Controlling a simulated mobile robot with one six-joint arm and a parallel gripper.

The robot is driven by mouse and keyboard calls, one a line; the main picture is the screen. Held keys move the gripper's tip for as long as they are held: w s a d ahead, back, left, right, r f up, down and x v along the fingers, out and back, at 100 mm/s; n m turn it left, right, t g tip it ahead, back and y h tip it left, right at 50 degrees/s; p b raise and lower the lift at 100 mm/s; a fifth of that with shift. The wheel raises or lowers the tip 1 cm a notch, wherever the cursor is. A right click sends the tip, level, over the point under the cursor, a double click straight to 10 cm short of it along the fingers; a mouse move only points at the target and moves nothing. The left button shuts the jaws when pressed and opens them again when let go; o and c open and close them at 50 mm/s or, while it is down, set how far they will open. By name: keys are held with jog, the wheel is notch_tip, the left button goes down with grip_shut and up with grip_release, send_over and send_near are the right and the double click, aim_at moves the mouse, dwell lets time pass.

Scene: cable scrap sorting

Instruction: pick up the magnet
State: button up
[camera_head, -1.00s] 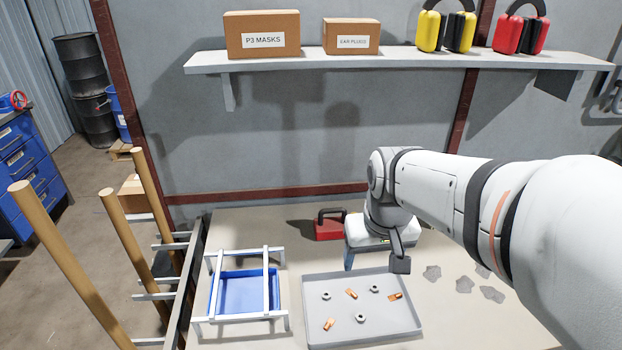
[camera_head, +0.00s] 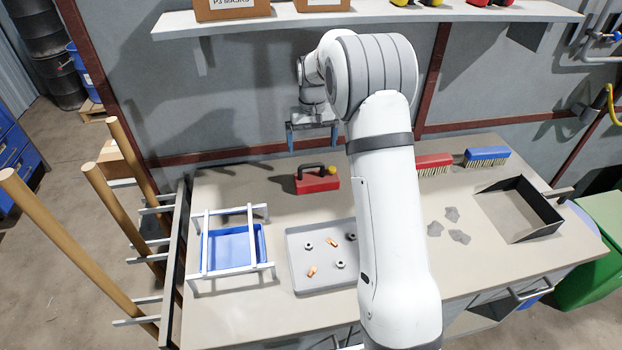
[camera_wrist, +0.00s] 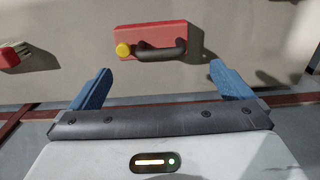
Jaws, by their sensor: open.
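The magnet (camera_head: 317,182) is a red block with a black handle and a yellow knob at one end. It stands on the workbench near its back edge, behind the grey tray. My gripper (camera_head: 312,142) is above and slightly behind it, with its blue fingers apart and nothing between them. In the wrist view the magnet (camera_wrist: 158,40) lies beyond the fingertips, roughly centred between them, with its handle facing the camera. My gripper (camera_wrist: 160,80) is open there and apart from the magnet.
A grey tray (camera_head: 294,270) holds nuts and copper pieces. A blue bin (camera_head: 232,250) sits under a white frame at left. Red (camera_head: 434,163) and blue (camera_head: 487,156) brushes, grey scraps (camera_head: 459,236) and a dark-walled pan (camera_head: 515,212) are at right. A shelf (camera_head: 370,17) overhangs behind.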

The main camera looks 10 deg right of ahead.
jog(key=shift+w+f, duration=0.6)
jog(key=shift+f, duration=0.05)
jog(key=p, duration=0.2)
send_over(317, 175)
jog(key=a, duration=0.2)
jog(key=f, duration=0.7)
jog(key=shift+s+f, duration=0.25)
jog(key=shift+f, duration=0.1)
jog(key=shift+c, duration=0.2)
jog(key=c, duration=2)
jog(key=shift+r, duration=0.1)
